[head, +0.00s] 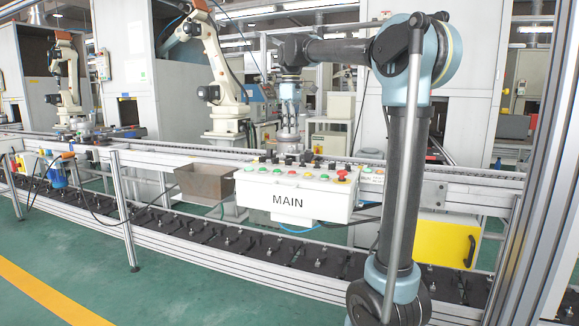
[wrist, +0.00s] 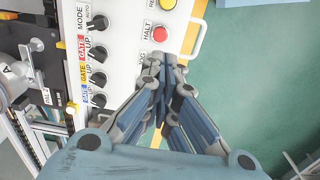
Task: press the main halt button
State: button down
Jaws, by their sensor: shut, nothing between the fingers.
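The white control box marked MAIN (head: 289,199) stands in front of the conveyor in the head view, with several coloured buttons and knobs on its top. In the wrist view the red button labelled HALT (wrist: 160,34) sits near the panel's edge. My gripper (wrist: 164,62) is shut and empty, its fingertips just below the red button in the picture. They do not cover it; their height above the panel is hard to tell. In the head view my gripper (head: 289,138) points down behind the box's top row of controls.
A yellow button (wrist: 168,4) lies beside the red one in the wrist view, and black knobs (wrist: 98,52) line the panel's left. A red mushroom button (head: 342,175) shows at the box's right end. A brown bin (head: 203,184) stands left of the box.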

aim_at(292, 172)
jog(key=shift+w+a+r, duration=0.2)
jog(key=shift+w+a, duration=0.05)
jog(key=shift+a, duration=0.1)
jog(key=shift+f, duration=0.1)
notch_tip(292, 172, down, 14)
jog(key=shift+r, duration=0.1)
dwell(0.6)
